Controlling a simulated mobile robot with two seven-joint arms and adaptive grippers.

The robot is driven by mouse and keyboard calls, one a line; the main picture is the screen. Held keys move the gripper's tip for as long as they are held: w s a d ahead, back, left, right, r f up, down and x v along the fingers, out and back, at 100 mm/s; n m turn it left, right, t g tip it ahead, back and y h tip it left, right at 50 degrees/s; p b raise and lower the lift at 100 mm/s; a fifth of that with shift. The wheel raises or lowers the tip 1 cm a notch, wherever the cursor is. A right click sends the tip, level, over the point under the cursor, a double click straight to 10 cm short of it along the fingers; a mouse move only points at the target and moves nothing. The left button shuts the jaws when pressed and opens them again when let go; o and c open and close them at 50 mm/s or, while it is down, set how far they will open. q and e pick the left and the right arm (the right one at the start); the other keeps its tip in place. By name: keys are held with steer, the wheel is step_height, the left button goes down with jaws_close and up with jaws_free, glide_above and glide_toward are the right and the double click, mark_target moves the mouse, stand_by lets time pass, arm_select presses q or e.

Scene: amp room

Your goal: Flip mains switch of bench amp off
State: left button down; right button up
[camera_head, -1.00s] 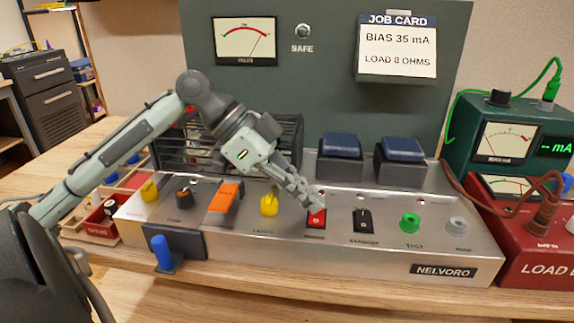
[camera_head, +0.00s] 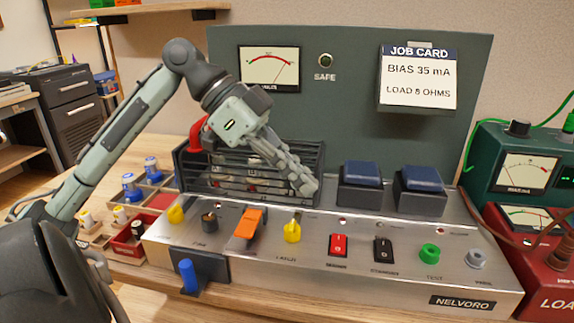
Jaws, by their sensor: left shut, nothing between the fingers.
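The bench amp (camera_head: 300,273) is a silver sloped panel marked NELVORO with a row of controls. Its red rocker switch (camera_head: 338,245) sits right of the yellow LATCH knob (camera_head: 292,231) and left of the black STANDBY rocker (camera_head: 383,249). The small label under the red rocker is blurred, and I cannot tell for sure which way it is tipped. My left gripper (camera_head: 307,188) is shut and empty, above and behind the red rocker, apart from it, in front of the dark grille cage. My right gripper is not in view.
An orange lever (camera_head: 247,229), green TEST knob (camera_head: 429,253) and grey knob (camera_head: 477,258) share the panel. Blue-topped blocks (camera_head: 360,185) stand behind. A blue-handled lever (camera_head: 188,276) sticks out in front. A red load box (camera_head: 545,270) stands right.

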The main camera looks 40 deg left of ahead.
arm_select(q)
steer(key=shift+v, duration=1.4)
steer(key=shift+s, duration=0.1)
